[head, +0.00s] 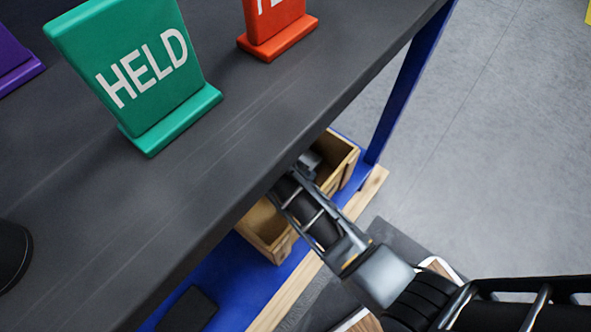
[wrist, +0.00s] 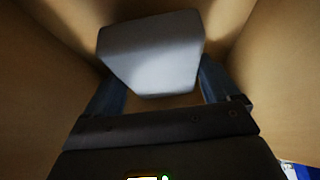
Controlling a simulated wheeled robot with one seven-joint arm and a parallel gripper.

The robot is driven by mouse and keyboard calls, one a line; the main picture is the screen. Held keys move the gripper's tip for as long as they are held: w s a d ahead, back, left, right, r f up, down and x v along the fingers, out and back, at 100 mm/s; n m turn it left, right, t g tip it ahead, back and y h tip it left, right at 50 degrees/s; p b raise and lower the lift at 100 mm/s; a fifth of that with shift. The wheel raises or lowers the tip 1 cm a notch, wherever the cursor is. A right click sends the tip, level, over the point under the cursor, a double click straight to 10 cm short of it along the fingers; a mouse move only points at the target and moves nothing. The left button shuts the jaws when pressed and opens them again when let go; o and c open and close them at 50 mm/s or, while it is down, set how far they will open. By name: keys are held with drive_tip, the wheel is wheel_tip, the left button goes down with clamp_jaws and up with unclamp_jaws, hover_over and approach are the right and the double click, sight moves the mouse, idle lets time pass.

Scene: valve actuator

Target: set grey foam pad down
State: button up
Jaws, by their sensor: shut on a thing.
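The grey foam pad (wrist: 152,55) is a pale grey block with rounded edges in the upper middle of the wrist view. My gripper (wrist: 160,88) is shut on it, with one dark blue finger at each side. Tan wooden walls of a crate (wrist: 275,80) surround the pad and fingers. Its underside is hidden, so I cannot tell whether it touches the floor. In the head view, my arm reaches under the dark bench top into the open wooden crate (head: 345,168). The bench edge and my arm hide the fingertips there.
The dark bench top (head: 245,150) overhangs the crate closely. On it stand a green "HELD" sign (head: 140,70), a red sign (head: 275,25) and a purple one (head: 12,65). A blue lower shelf (head: 235,285) bears the crate; a blue leg (head: 405,85) stands right of it.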

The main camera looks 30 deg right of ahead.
drive_tip(key=shift+f, duration=1.05)
drive_tip(key=shift+f+b, duration=0.15)
drive_tip(key=shift+b, duration=0.15)
drive_tip(key=o, duration=0.9)
drive_tip(key=shift+c, duration=0.2)
drive_tip(key=p+v, duration=0.4)
drive_tip(key=v, duration=0.8)
drive_tip(key=shift+r+p, duration=0.2)
drive_tip(key=shift+p, duration=0.1)
